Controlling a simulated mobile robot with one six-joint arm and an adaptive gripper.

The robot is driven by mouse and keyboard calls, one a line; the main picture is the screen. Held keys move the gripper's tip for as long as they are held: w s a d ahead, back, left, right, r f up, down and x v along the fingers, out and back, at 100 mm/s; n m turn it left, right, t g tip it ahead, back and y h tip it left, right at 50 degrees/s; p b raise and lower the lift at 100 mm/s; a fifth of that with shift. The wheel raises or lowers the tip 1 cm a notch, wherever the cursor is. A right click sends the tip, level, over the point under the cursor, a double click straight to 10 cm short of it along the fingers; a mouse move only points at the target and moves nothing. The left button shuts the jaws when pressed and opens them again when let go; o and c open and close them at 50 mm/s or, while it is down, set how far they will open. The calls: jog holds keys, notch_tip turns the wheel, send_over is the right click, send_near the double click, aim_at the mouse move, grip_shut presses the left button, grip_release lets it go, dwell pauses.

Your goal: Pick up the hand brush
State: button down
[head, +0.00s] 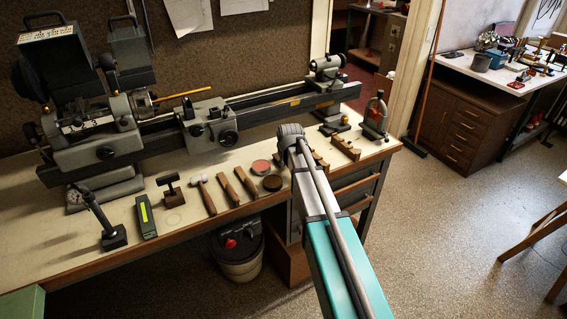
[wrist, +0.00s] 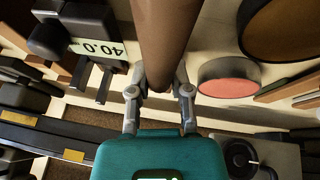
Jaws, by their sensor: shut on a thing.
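In the wrist view my gripper (wrist: 159,82) is shut on a smooth brown piece, which I take to be the hand brush (wrist: 168,38). Its brown body runs from between the fingertips up past the top edge of the picture. Its far end and any bristles are out of view. In the head view my arm reaches over the right part of the bench, and its wrist hides the gripper and the held piece.
A red-topped round tin (head: 261,166) and a dark one (head: 272,183) lie left of my arm. A dark block with a 40.0 label (wrist: 98,47) is close to the fingers. The lathe (head: 160,125) stands behind. Wooden tools (head: 345,147) lie right of my arm.

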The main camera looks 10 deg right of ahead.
jog(key=shift+r, duration=0.15)
notch_tip(320, 180, up, 2)
jog(key=shift+r+p, duration=0.1)
jog(key=shift+p, duration=1)
jog(key=s+r+p, duration=0.1)
jog(key=r+p, duration=0.1)
jog(key=s+d+r+p, duration=0.1)
jog(key=s+r+p, duration=0.1)
jog(key=r+p, duration=0.1)
jog(key=s+d+r+p, duration=0.1)
jog(key=s+r+p, duration=0.1)
jog(key=shift+s+r, duration=0.15)
jog(key=shift+s, duration=0.05)
jog(key=s+d+r+p, duration=0.3)
jog(key=s, duration=0.4)
jog(key=shift+s+p, duration=0.3)
jog(key=shift+s, duration=0.05)
jog(key=shift+a, duration=0.1)
jog(key=c, duration=1.2)
grip_release()
jog(key=shift+c, duration=0.2)
grip_shut()
